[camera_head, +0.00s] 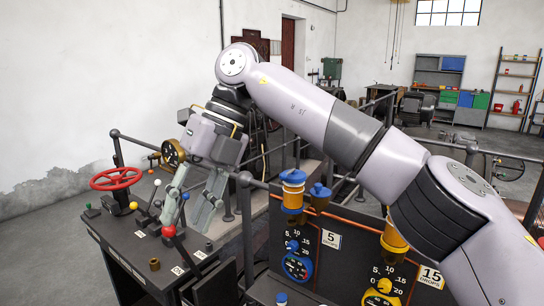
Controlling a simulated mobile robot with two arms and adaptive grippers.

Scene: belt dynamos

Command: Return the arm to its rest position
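My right arm (345,125) comes in from the lower right, bends at the top and reaches down over the dark control desk (130,240). My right gripper (186,218) points down above the desk. Its two pale fingers are spread with a gap between them, and I see nothing held. A lever with a blue knob (185,196) shows between the fingers; I cannot tell if they touch it. A lever with a red knob (169,231) stands just in front of the fingers. My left gripper is not in view.
A red handwheel (116,179) and several small levers stand on the desk's left. A dark panel with a blue gauge (296,268), a yellow gauge (380,298) and oilers (293,190) lies under my arm. Railings (250,215) stand behind. Shelves (516,85) are far back.

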